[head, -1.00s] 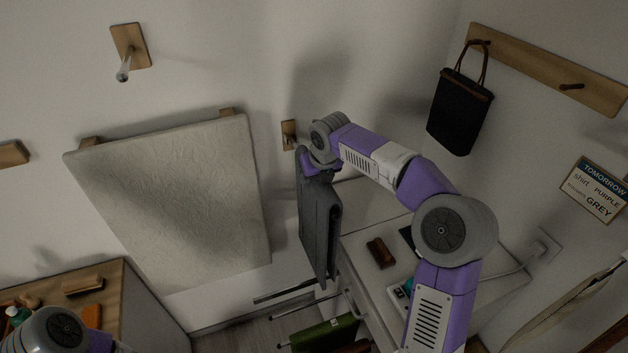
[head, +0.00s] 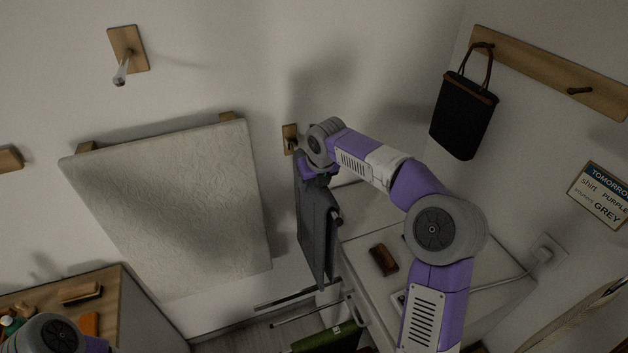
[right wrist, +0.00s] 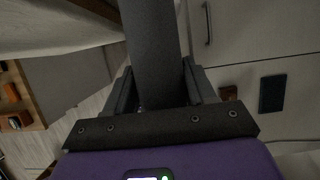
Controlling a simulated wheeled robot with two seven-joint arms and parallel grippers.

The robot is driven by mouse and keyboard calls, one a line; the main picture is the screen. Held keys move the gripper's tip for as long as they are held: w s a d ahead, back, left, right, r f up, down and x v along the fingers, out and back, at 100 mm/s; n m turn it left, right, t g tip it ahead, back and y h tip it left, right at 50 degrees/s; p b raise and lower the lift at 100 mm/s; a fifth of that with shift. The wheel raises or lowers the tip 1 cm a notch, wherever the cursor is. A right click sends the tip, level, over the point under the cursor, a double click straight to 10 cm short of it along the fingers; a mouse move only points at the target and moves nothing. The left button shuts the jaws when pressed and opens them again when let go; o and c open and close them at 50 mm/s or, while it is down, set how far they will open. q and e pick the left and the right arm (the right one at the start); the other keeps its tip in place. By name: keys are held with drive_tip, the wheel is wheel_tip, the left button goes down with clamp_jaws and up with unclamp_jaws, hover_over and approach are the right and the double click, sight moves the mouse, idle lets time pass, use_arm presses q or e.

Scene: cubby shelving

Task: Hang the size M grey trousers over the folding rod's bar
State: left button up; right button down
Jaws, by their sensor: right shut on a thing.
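Dark grey trousers (head: 314,235) hang folded and lengthwise from my right gripper (head: 316,176), beside the white cabinet. The right gripper is shut on their upper end. In the right wrist view the grey cloth (right wrist: 152,50) runs up from between the two fingers. A small wooden wall plate with a metal fitting (head: 290,138) sits just behind the gripper; my wrist partly hides it. A similar plate with a metal rod (head: 121,72) sticks out at the upper left. I cannot tell which is the folding rod. No size label is readable. My left gripper is out of view.
Metal bars (head: 306,309) stick out low by the cabinet, with green cloth (head: 325,340) there. A brown brush-like block (head: 383,259) lies on the white cabinet top (head: 365,235). A black bag (head: 463,115) hangs right.

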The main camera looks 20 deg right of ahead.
drive_tip(key=shift+c, duration=1.7)
unclamp_jaws()
drive_tip(key=shift+s+r, duration=0.1)
drive_tip(key=shift+r, duration=0.05)
drive_tip(key=shift+o, duration=0.2)
